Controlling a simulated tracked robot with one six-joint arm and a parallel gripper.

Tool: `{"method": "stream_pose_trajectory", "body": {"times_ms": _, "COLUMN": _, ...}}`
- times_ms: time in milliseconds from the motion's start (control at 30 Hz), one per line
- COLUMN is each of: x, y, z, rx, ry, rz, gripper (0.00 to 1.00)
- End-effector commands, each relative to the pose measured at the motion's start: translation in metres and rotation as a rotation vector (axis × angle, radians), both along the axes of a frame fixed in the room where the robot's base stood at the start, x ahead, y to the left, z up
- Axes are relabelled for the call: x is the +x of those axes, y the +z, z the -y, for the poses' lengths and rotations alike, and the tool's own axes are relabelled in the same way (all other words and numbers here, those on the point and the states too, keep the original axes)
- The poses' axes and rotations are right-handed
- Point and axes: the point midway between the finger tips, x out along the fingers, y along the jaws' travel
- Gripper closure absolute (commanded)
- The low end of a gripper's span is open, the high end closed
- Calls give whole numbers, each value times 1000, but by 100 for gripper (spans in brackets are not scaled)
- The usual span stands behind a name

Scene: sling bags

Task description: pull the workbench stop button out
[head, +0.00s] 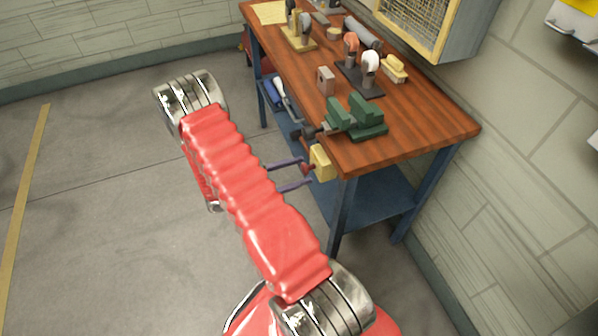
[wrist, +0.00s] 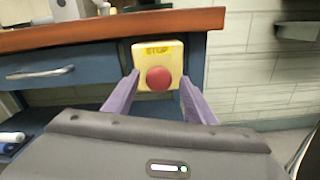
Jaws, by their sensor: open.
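The stop button is a red round knob (wrist: 159,78) on a yellow box (wrist: 158,51) fixed under the workbench's front edge. In the head view the yellow box (head: 321,163) hangs below the bench top (head: 400,130), with the red knob (head: 307,168) facing my arm. My gripper (wrist: 160,88) is open, its two purple fingers on either side of the knob in the wrist view. In the head view my gripper (head: 304,173) has its fingertips close to the box. I cannot tell whether the fingers touch the knob.
A green vise (head: 357,118) is mounted on the bench corner just above the box, its handle sticking out over the front edge. A blue drawer (wrist: 60,70) is left of the box. Bench legs (head: 342,215) stand below. The floor in front is clear.

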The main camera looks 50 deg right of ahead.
Motion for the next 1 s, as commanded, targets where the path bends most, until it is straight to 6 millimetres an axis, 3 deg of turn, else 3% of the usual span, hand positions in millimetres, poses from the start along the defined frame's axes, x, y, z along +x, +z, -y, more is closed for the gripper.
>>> {"method": "stream_pose_trajectory", "body": {"times_ms": 267, "x": 15, "y": 0, "z": -23, "rx": -1, "ry": 4, "rz": 2, "gripper": 49}}
{"method": "stream_pose_trajectory", "body": {"times_ms": 800, "x": 59, "y": -1, "z": -101, "rx": 0, "ry": 3, "rz": 1, "gripper": 49}}
{"method": "stream_pose_trajectory", "body": {"times_ms": 1000, "x": 67, "y": -2, "z": -116, "rx": 1, "ry": 0, "rz": -2, "gripper": 49}}
